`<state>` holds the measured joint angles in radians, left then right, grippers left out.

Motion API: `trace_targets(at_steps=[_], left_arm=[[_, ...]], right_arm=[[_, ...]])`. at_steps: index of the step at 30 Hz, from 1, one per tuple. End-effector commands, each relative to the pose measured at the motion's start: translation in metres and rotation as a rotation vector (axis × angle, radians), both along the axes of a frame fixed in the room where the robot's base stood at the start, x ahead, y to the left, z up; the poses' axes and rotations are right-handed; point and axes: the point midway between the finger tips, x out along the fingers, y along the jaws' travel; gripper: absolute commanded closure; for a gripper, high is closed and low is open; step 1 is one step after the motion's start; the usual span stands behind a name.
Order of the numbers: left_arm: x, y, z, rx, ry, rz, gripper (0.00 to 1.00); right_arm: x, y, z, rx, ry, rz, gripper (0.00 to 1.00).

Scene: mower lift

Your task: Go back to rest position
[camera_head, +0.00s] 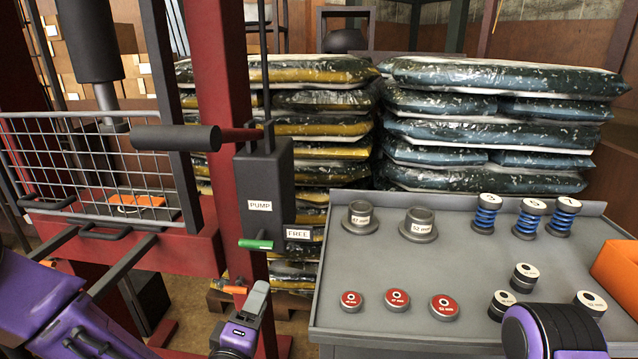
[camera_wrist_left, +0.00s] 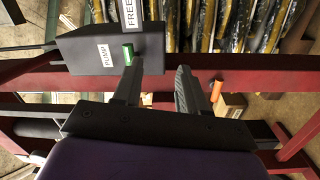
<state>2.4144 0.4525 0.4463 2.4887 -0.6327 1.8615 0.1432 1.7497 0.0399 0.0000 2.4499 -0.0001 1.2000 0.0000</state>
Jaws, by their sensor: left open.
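My left gripper (camera_head: 257,292) is low in the middle of the head view, in front of the red press post. In the left wrist view its two fingers (camera_wrist_left: 158,72) stand apart with nothing between them. The black pump box (camera_head: 265,190) on the post bears the labels PUMP and FREE. Its green-tipped lever (camera_head: 256,244) shows above my left gripper; in the left wrist view the green tip (camera_wrist_left: 128,52) appears close to the left fingertip, and I cannot tell whether they touch. A purple part of my right arm (camera_head: 555,332) shows at bottom right; its gripper fingers are out of view.
A grey table (camera_head: 370,268) at right holds red-topped discs (camera_head: 397,299), flanged cups (camera_head: 418,226), blue springs (camera_head: 486,214) and black cylinders. An orange bin (camera_head: 618,275) stands at its right edge. A wire guard (camera_head: 90,165) is at left. Stacked bags (camera_head: 490,125) fill the back.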

Motion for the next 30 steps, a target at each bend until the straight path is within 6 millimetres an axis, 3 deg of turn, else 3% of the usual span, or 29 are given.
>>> trace_targets(at_steps=[1,2,3,6,9,12,15,18,21,30], left_arm=[[-0.004,0.007,-0.039,0.14,0.132,-0.005,0.58],[-0.01,0.013,-0.064,0.218,0.22,-0.011,0.58],[-0.022,0.022,-0.098,0.315,0.337,-0.024,0.58],[-0.066,0.052,-0.173,0.52,0.622,-0.059,0.58],[-0.127,0.089,-0.23,0.688,0.892,-0.102,0.58],[-0.189,0.125,-0.262,0.817,1.111,-0.133,0.58],[-0.237,0.151,-0.275,0.906,1.241,-0.148,0.58],[-0.265,0.157,-0.282,0.944,1.297,-0.187,0.58],[-0.272,0.156,-0.286,0.943,1.313,-0.197,0.58],[-0.271,0.155,-0.286,0.94,1.308,-0.195,0.58]], right_arm=[[0.0,0.0,0.005,0.0,0.0,0.0,1.0],[0.0,0.0,0.009,0.0,0.0,0.0,1.0],[0.0,0.0,0.014,0.0,0.0,0.0,1.0],[0.0,0.0,0.025,0.0,0.0,0.0,1.0],[0.0,0.0,0.037,0.0,0.0,0.0,1.0],[0.0,0.0,0.049,0.0,0.0,0.0,1.0],[0.0,0.0,0.058,0.0,0.0,0.0,1.0],[0.0,0.0,0.061,0.0,0.0,0.0,1.0],[0.0,0.0,0.061,0.0,0.0,0.0,1.0],[0.0,0.0,0.06,0.0,0.0,0.0,1.0]])
